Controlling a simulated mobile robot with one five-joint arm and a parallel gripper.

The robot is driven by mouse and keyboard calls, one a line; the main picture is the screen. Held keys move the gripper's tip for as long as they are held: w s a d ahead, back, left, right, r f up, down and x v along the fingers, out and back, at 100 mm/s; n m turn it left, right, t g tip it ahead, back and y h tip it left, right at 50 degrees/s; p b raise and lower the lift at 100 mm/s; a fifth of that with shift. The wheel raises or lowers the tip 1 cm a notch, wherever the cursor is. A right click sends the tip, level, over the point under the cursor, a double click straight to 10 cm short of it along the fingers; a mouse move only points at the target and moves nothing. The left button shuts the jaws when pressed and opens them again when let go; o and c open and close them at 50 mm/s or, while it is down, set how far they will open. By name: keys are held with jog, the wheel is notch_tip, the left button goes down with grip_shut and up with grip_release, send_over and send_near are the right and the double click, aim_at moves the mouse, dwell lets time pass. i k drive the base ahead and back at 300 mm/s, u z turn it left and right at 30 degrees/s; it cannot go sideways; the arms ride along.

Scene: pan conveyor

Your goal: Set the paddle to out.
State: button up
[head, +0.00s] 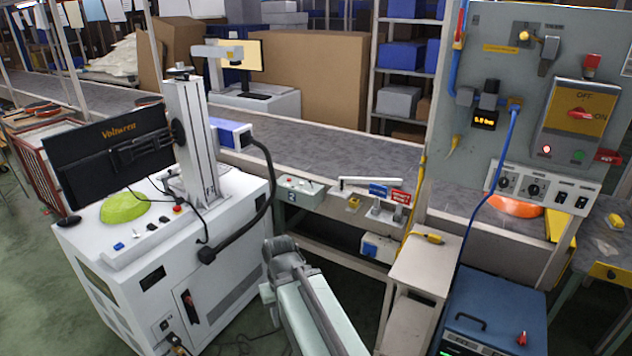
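What looks like the paddle is a pale lever (372,182) on a small bracket at the front edge of the conveyor, right of the centre. Its arm lies about level, with its free end to the left. A blue label (378,191) and a red label (400,196) sit at its right end; their words are too small to read. My own arm shows folded at the bottom centre, below and left of the lever and apart from it. I see no gripper fingers in this view.
A grey control box (299,192) sits left of the lever. A white marking machine (160,260) stands at left. A beige stand (425,267) and blue cabinet (490,300) stand at right, below a switch panel (480,60). Dark floor lies between machine and stand.

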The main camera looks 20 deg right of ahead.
aim_at(342, 180)
jog(key=u, duration=0.15)
jog(key=i, duration=1.5)
